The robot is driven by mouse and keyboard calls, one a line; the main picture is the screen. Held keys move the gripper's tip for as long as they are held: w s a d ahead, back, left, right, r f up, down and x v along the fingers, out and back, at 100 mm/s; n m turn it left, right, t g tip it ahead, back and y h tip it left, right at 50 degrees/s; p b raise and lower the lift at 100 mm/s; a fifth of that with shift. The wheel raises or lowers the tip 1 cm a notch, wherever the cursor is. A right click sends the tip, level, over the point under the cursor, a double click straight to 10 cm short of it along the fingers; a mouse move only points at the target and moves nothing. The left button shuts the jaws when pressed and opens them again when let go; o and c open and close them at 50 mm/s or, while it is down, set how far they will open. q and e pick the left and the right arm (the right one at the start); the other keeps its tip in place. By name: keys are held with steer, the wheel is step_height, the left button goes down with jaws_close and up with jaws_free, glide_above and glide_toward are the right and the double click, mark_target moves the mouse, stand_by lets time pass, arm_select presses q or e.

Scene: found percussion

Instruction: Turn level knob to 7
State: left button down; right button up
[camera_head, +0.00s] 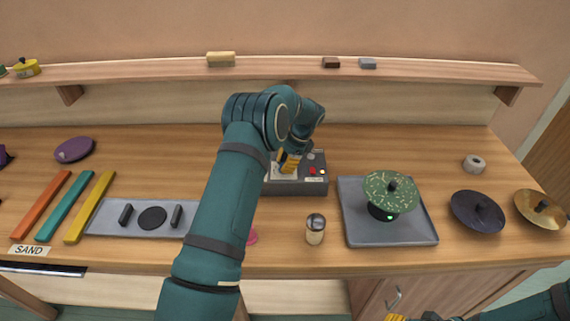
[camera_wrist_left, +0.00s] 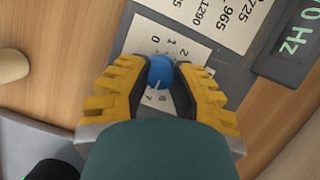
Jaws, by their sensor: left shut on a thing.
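The level knob is a round blue knob (camera_wrist_left: 160,71) on a white dial card (camera_wrist_left: 172,48) with printed numbers, in the left wrist view. My left gripper (camera_wrist_left: 159,82) has its yellow and black fingers closed on either side of the knob. A pale pointer mark shows on the knob's lower side; the number it points to is too unclear to tell. In the head view the grey control box (camera_head: 300,188) stands on the table, with my left gripper (camera_head: 290,163) at its left part. Only a yellow bit of my right gripper (camera_head: 396,317) shows at the bottom edge.
The box has a green Hz display (camera_wrist_left: 296,40). Right of it are a grey tray (camera_head: 408,232) with a green speckled disc (camera_head: 391,190) and dark (camera_head: 477,212) and brass (camera_head: 540,208) cymbals. A shaker (camera_head: 315,229) stands in front. A shelf (camera_head: 280,69) runs behind.

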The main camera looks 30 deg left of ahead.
arm_select(q)
steer(key=shift+s+f, duration=0.1)
steer(key=shift+f, duration=0.05)
steer(key=c, duration=0.7)
jaws_free()
steer(key=shift+c, duration=0.2)
steer(key=v, duration=1.2)
